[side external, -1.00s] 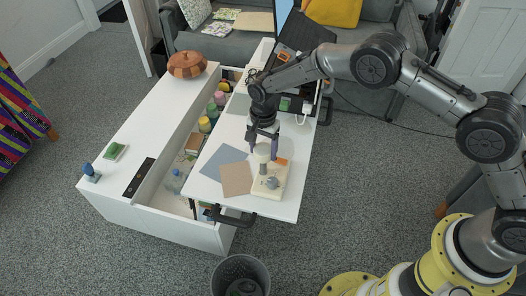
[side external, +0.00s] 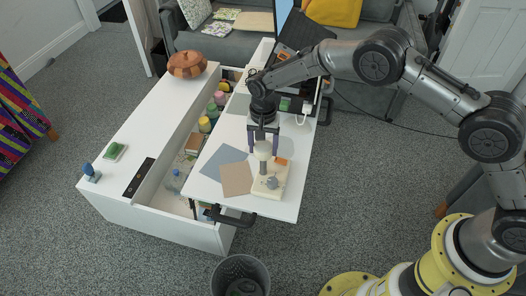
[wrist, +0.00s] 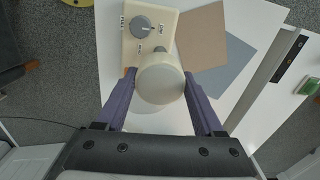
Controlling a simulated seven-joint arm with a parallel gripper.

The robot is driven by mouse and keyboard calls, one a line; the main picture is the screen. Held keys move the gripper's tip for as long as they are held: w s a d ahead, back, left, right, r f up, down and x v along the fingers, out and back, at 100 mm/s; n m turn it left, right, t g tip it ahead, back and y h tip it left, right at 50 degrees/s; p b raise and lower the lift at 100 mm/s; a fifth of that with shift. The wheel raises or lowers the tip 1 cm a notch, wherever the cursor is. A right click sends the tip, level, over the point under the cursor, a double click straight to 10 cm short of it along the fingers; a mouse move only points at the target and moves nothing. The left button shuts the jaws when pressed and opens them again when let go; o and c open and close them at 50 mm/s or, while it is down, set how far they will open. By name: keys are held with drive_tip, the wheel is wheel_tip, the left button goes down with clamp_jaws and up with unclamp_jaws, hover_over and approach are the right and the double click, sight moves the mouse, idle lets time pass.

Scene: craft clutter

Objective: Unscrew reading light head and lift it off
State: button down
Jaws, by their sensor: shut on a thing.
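The reading light has a round cream head (wrist: 160,82) on a short stem above a cream base (side external: 270,181). The base carries a grey dial (wrist: 141,27) with lettering around it, seen in the wrist view. The light stands upright on the white tabletop. My gripper (side external: 263,150) points down from above, its two purple fingers (wrist: 162,98) shut on the head, one on each side. The head sits over the stem, which shows below it in the side view. The wrist view hides whether the head's thread is loose.
A tan sheet (side external: 236,179) and a blue-grey sheet (side external: 220,160) lie left of the light. An open compartment (side external: 180,181) with bottles and jars is further left. A black bin (side external: 240,273) stands on the floor in front.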

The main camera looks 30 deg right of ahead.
sight(263, 146)
drive_tip(key=shift+r, duration=0.1)
idle(0.3)
drive_tip(key=shift+r, duration=2.1)
drive_tip(key=shift+w, duration=0.1)
